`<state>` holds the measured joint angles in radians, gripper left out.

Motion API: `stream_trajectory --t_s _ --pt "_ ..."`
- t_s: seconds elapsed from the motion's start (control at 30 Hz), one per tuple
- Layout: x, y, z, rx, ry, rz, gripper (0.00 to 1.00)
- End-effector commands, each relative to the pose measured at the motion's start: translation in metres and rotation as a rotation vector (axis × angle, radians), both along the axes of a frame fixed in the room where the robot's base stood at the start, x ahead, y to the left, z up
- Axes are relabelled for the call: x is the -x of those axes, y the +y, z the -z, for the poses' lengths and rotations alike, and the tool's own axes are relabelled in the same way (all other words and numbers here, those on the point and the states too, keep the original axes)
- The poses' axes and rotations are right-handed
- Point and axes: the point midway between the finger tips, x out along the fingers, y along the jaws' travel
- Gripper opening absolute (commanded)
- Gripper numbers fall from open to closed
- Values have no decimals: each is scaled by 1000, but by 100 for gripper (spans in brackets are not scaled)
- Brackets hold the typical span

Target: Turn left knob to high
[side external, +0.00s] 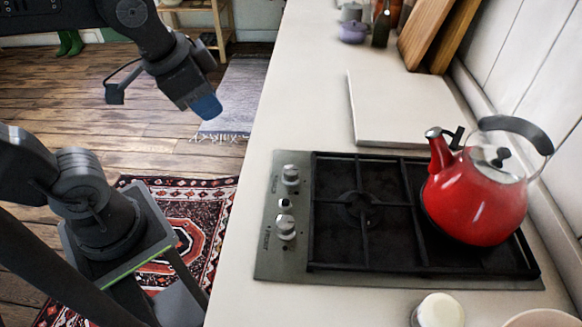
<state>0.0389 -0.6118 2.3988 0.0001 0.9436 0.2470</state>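The gas hob (263,262) is set in the counter, with its control strip along its left side. Two silver knobs are on that strip: a far knob (290,175) and a near knob (286,227). The pointer marks are too small to read. My gripper (207,106) is at the upper left, above the floor side of the counter edge, with its blue tip pointing down. It is apart from both knobs and appears to hold nothing; the finger gap cannot be made out.
A red kettle (478,205) stands on the right burner. A pale board (400,115) lies behind the hob; wooden boards (425,30) lean at the wall. A white-topped jar (440,310) and a bowl (545,319) are at the front. The counter left of the knobs is clear.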

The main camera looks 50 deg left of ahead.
Motion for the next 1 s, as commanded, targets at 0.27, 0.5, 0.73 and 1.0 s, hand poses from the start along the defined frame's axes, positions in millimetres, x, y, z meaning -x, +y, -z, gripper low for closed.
stream_trajectory --t_s 0.27,0.5,0.73,1.0 --pt "-69 -38 7 -222 212 781 44" --pt "-107 -67 29 -297 310 1293 44" --pt "-115 -75 42 -308 328 1425 44" --pt "-114 -74 85 -306 331 1424 44"
